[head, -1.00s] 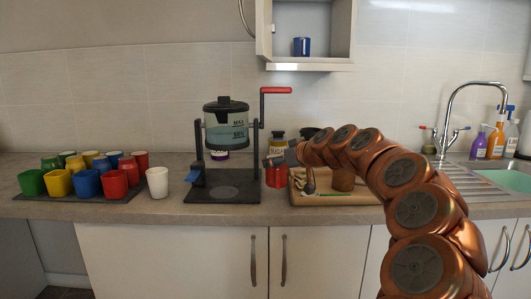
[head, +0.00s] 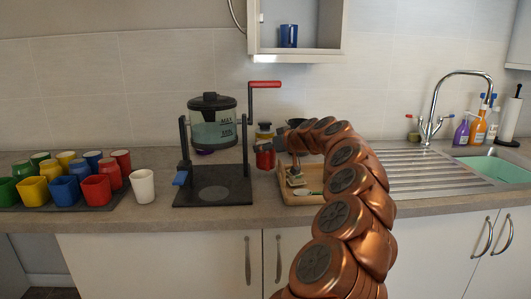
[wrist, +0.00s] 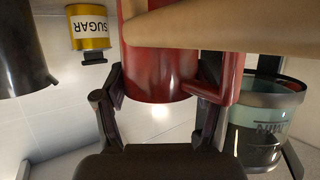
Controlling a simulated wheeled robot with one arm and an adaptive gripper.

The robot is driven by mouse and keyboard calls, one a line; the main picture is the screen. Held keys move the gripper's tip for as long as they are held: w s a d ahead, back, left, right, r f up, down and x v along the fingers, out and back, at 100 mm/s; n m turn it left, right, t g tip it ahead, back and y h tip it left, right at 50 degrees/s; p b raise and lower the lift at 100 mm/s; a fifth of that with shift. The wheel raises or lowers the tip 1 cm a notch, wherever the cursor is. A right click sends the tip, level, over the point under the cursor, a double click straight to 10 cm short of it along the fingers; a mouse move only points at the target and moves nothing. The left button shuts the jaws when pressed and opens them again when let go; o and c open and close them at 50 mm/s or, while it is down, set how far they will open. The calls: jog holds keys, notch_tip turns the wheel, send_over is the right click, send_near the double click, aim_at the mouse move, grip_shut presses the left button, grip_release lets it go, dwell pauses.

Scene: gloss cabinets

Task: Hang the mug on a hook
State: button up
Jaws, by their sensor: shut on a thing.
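The red mug (head: 265,157) is held by my gripper (head: 282,143), in front of the sugar jar and left of the wooden tray. In the wrist view the red mug (wrist: 160,75) fills the space between the two dark fingers of my gripper (wrist: 160,92), which are shut on it. The mug appears upright and raised above the counter. A blue mug (head: 289,36) stands in the open wall cabinet (head: 292,55). I cannot make out a hook in these views.
A press with a jug (head: 213,130) and a red lever stands left of the mug. Colourful cups stand on a mat (head: 105,205), with a white cup (head: 142,186) beside it. The tray (head: 300,198) holds small items. The sink (head: 490,170) is at the right.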

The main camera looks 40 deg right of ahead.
aim_at(271, 154)
jog(key=shift+w+a+f, duration=0.15)
jog(key=shift+a+f, duration=0.05)
jog(key=shift+f, duration=1.2)
jog(key=shift+f, duration=0.25)
jog(key=o, duration=1.4)
jog(key=shift+r, duration=0.1)
jog(key=shift+r, duration=0.15)
jog(key=b+v, duration=0.1)
jog(key=v, duration=1.1)
